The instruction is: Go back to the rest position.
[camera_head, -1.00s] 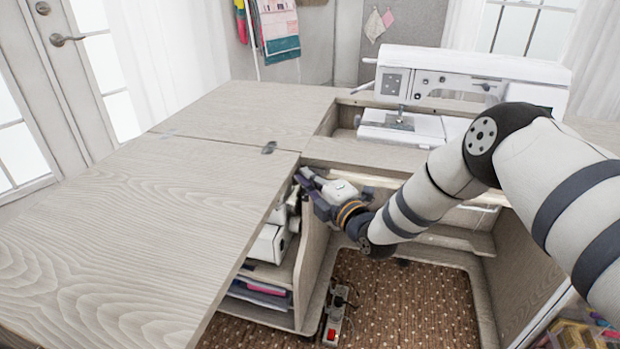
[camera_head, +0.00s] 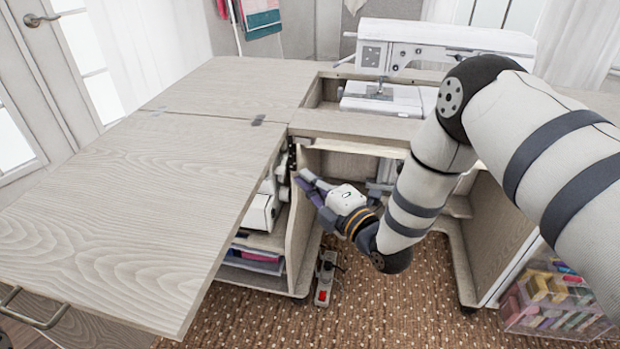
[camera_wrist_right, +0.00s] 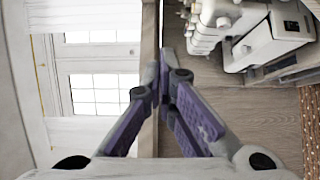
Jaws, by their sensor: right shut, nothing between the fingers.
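My right gripper (camera_head: 310,186) is in front of the open cabinet, beside the upright wooden panel at the right of the shelves. In the right wrist view its purple-padded fingers (camera_wrist_right: 164,75) are together at the tips, with nothing between them. The wooden sewing cabinet (camera_head: 215,92) stands with its large leaf (camera_head: 130,190) spread to the left. A white sewing machine (camera_head: 440,42) sits in the recess of the top. My left gripper is not in view.
White machines (camera_head: 262,210) stand on the cabinet shelf, also seen in the wrist view (camera_wrist_right: 270,48). A power strip (camera_head: 324,280) lies on the brown carpet (camera_head: 400,300). A clear box (camera_head: 555,300) of colourful items stands at lower right. Carpet in front is open.

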